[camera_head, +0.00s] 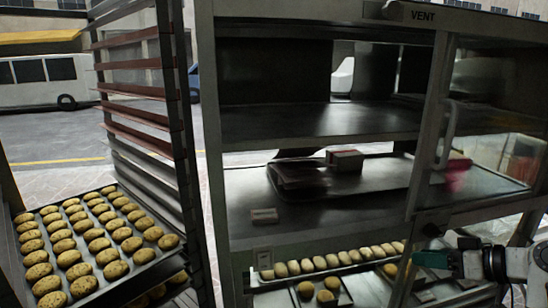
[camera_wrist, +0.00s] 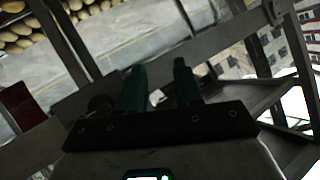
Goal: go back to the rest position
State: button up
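My gripper (camera_head: 430,258) is at the lower right of the head view, its green fingers pointing left in front of the oven's lower front. In the wrist view my gripper (camera_wrist: 160,82) shows two dark green fingers with a clear gap between them, and nothing is held there. The oven cabinet (camera_head: 322,122) stands in the middle, with its shelves open to view. Its glass door (camera_head: 495,130) is at the right, above my gripper.
A rack (camera_head: 150,100) stands at the left, with a tray (camera_head: 150,268) of several rolls. More rolls (camera_head: 325,262) lie in the oven's lower part. A small box (camera_head: 345,160) and a flat block (camera_head: 264,216) sit on the shelves. Bars surround my gripper in the wrist view.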

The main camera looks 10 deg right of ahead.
jog(key=s+a+f+m+g+h, duration=0.1)
jog(key=s+a+f+g, duration=0.1)
jog(key=s+a+f, duration=0.35)
jog(key=s+a+f+g+h, duration=0.1)
jog(key=s+a+f+g, duration=0.15)
jog(key=f, duration=0.65)
jog(key=s+a+f+m+g+h, duration=0.1)
jog(key=s+a+f, duration=0.4)
jog(key=f, duration=0.2)
jog(key=s+a+f+g+h, duration=0.1)
jog(key=s+f+g, duration=0.1)
jog(key=s, duration=0.7)
jog(key=s+a+f+g+h, duration=0.2)
jog(key=s+f, duration=0.1)
jog(key=s, duration=0.7)
jog(key=shift+f+g+h, duration=0.2)
jog(key=shift+g+h, duration=0.1)
jog(key=shift+g, duration=0.05)
